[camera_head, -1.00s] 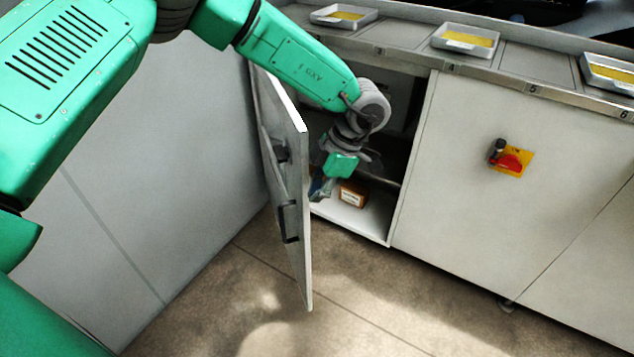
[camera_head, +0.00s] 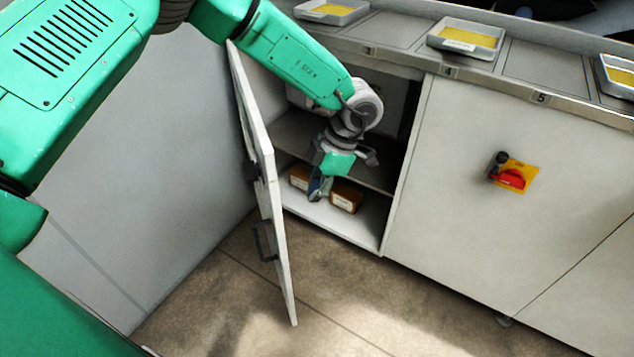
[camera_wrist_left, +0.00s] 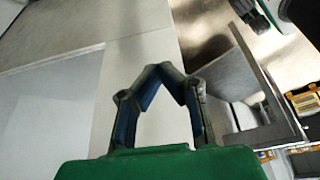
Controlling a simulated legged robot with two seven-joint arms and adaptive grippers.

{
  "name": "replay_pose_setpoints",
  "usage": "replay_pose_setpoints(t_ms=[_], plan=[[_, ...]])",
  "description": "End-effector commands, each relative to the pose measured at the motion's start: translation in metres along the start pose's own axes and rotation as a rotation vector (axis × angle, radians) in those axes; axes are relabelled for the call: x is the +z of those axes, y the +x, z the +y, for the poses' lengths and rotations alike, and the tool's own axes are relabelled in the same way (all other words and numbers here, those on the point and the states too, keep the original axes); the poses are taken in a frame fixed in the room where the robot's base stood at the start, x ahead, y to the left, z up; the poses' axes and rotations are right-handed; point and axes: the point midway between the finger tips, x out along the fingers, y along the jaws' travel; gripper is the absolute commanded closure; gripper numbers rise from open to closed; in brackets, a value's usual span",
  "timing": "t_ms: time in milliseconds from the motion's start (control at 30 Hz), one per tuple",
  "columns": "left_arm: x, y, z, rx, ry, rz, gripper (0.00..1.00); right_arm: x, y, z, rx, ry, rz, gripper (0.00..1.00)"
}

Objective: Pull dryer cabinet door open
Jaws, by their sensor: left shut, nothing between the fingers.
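The cabinet door (camera_head: 262,165) is a pale panel standing wide open at the left of the cabinet opening, seen nearly edge-on. Its dark handle (camera_head: 264,241) is on the outer, left-hand face. My left gripper (camera_head: 318,192) is shut and empty. It points down on the inner side of the door, in front of the open cabinet (camera_head: 335,232), with a visible gap to the door in the head view. In the left wrist view its blue-grey fingertips (camera_wrist_left: 165,72) meet in a point. My right gripper is not in view.
Brown boxes (camera_head: 346,197) stand on the cabinet's lower shelf behind the gripper. A closed panel with a red and yellow switch (camera_head: 512,176) is to the right. Trays (camera_head: 466,39) stand on the counter. A grey wall (camera_head: 150,180) is left of the door. The floor in front is clear.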

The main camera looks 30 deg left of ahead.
Motion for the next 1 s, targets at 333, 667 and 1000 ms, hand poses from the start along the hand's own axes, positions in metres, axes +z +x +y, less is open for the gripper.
replay_pose_setpoints(t_ms=[333,667,1000], plan=[[-0.017,0.059,0.000,0.000,0.000,0.000,1.00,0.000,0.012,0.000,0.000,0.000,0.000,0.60],[-0.037,0.067,0.001,0.001,0.001,-0.001,1.00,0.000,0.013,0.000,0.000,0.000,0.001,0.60],[-0.039,0.067,0.000,0.001,0.003,0.000,1.00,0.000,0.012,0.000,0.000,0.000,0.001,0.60]])
